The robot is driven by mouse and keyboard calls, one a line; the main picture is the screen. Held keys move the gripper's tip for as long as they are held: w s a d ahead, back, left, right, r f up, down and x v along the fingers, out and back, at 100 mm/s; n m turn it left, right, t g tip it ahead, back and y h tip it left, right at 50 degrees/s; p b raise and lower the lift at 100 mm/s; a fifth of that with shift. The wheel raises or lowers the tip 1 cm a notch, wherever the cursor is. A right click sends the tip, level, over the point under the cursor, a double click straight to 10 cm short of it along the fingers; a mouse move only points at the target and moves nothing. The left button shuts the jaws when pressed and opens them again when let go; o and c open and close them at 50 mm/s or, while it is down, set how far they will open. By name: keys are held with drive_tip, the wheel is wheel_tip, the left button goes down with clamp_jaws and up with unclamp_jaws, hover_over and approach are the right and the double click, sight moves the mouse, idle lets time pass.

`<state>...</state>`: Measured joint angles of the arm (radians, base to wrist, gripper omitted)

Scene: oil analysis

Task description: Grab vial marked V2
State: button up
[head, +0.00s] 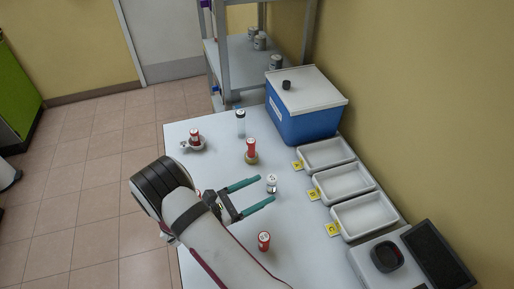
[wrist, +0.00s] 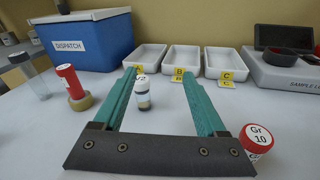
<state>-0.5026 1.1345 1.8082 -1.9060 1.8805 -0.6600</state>
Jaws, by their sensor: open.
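A small clear vial with a white cap (head: 271,184) stands upright on the white table. In the wrist view the vial (wrist: 143,95) shows dark contents at its bottom and a "V2" mark on its cap, partly cut by the left finger. My gripper (head: 262,192) is open, with its two green fingers low over the table and pointing toward the vial. In the wrist view my gripper (wrist: 165,82) has the vial between its fingers, nearer the left one. I cannot tell whether the left finger touches it.
A red-capped jar marked Gr 10 (wrist: 256,141) stands close beside the right finger. White trays A, B, C (head: 362,232) and the blue DISPATCH box (head: 312,126) lie beyond.

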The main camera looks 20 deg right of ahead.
sight(272, 185)
drive_tip(key=f+n+t, duration=0.1)
drive_tip(key=w+a+f+n+t, duration=0.2)
drive_tip(key=f, duration=0.1)
drive_tip(key=shift+n, duration=0.3)
drive_tip(key=x, duration=1.2)
drive_tip(key=shift+s+f, duration=0.1)
drive_tip(key=shift+f, duration=0.05)
clamp_jaws()
